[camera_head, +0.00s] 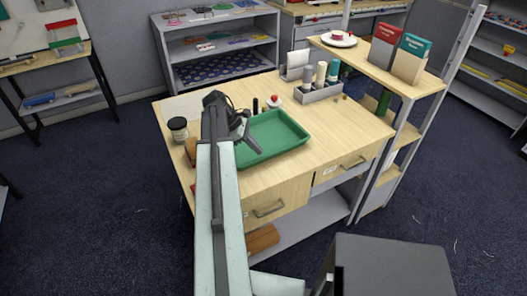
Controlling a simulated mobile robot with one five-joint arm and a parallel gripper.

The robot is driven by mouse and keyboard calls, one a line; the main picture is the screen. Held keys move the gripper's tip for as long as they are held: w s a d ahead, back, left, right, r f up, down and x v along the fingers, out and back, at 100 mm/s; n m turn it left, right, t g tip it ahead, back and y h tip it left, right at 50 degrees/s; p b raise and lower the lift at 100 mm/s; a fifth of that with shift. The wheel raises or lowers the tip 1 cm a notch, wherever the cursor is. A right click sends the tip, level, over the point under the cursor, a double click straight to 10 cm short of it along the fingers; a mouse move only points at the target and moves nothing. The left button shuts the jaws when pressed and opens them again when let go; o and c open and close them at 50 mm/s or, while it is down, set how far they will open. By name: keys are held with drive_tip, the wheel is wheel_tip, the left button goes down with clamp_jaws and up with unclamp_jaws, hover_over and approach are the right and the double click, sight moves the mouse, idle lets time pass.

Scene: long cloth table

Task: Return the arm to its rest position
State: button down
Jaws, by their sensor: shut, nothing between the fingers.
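My arm reaches up from the bottom of the head view, stretched out over the wooden workbench (336,140). My dark gripper (252,143) is at the far end of the arm, over or beside the left part of a green tray (280,134). It is shut, and I see nothing held in it. The arm hides part of the bench top and the left edge of the tray. I cannot tell how high the gripper is above the tray.
A dark-lidded jar (178,130) stands left of my arm. A grey holder (318,93) with bottles stands behind the tray. A raised shelf (400,78) with boxes is at the right. Drawers (268,208) face me. Open floor lies left of the bench.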

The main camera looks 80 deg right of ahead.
drive_tip(key=p+v, duration=0.5)
drive_tip(key=v, duration=0.2)
drive_tip(key=shift+w+d, duration=0.1)
